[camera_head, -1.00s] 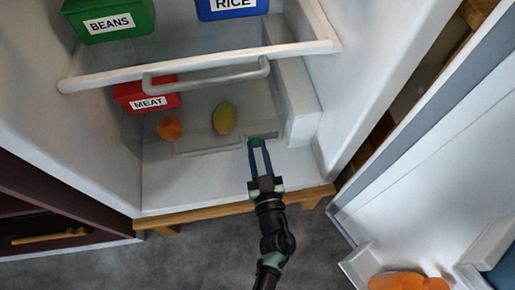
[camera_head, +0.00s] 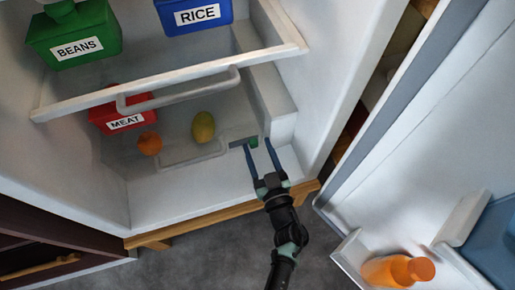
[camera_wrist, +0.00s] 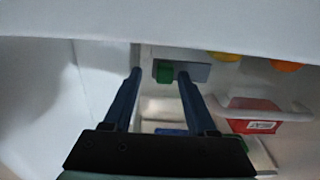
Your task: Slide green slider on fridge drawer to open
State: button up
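The green slider (camera_head: 252,142) sits at the right end of a small grey plate (camera_head: 237,144) on the front of the lower clear fridge drawer. The drawer's pale handle (camera_head: 190,161) is left of the plate. My gripper (camera_head: 257,145) is at the slider, with one blue finger on each side and nothing clamped. In the wrist view the green slider (camera_wrist: 164,73) lies between the spread fingertips, nearer the right one, with the grey plate (camera_wrist: 196,71) reaching out to the right. Whether a fingertip touches the slider I cannot tell.
A red MEAT box (camera_head: 122,118), an orange (camera_head: 150,143) and a yellow fruit (camera_head: 203,127) are in the lower part. Above are a shelf edge with a handle (camera_head: 180,92), a green BEANS box (camera_head: 74,40) and a blue RICE box (camera_head: 192,14). The open door holds an orange bottle (camera_head: 398,270).

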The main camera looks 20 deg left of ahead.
jog(key=p+v, duration=0.4)
jog(key=v, duration=0.9)
dwell(0.4)
